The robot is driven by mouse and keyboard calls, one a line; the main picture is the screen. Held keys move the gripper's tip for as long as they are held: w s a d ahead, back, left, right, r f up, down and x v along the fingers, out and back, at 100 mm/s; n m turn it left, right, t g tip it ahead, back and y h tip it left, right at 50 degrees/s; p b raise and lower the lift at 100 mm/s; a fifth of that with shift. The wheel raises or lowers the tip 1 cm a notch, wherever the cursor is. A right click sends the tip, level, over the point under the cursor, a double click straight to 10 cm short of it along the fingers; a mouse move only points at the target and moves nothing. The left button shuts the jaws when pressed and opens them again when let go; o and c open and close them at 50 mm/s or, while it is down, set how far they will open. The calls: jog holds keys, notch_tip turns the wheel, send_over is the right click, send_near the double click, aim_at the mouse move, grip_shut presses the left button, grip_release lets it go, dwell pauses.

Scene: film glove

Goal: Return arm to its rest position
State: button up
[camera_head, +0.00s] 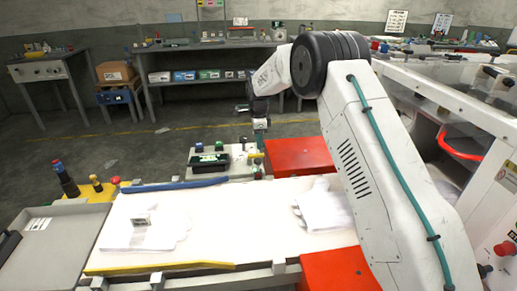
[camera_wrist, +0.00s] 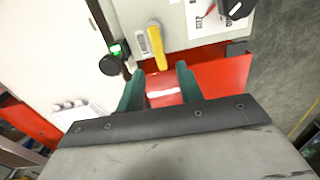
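My arm rises from the lower right of the head view and bends over at a black joint. My gripper (camera_head: 260,140) hangs small beyond the white work surface, near the red box. In the wrist view my gripper (camera_wrist: 160,72) shows two dark green fingers spread apart, with a red surface and the end of a yellow handle visible between or beyond them. I see nothing held. A white film or glove-like piece (camera_head: 145,228) lies on the left of the white work surface (camera_head: 235,215). Another white piece (camera_head: 322,208) lies on its right, partly hidden by my arm.
Red boxes (camera_head: 300,155) flank the work surface. A control panel (camera_head: 215,158) stands behind it. A grey tray (camera_head: 60,238) is at left. A white machine with a red handle (camera_head: 460,146) stands at right. Workbenches (camera_head: 200,47) line the back; grey floor between is mostly clear.

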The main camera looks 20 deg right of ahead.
jog(key=shift+r, duration=1.2)
jog(key=shift+s+f+n, duration=0.15)
jog(key=shift+n, duration=0.85)
jog(key=s+d+r+n, duration=0.1)
jog(key=s+r+n, duration=0.5)
jog(key=s, duration=1.2)
jog(key=s+d+r+n+t, duration=0.1)
jog(key=s+r+n, duration=0.4)
jog(key=s, duration=1.4)
jog(key=s+d+r+n, duration=0.2)
jog(key=s+r+n, duration=0.4)
jog(key=s, duration=1.3)
jog(key=shift+r+n, duration=0.3)
jog(key=shift+r, duration=0.75)
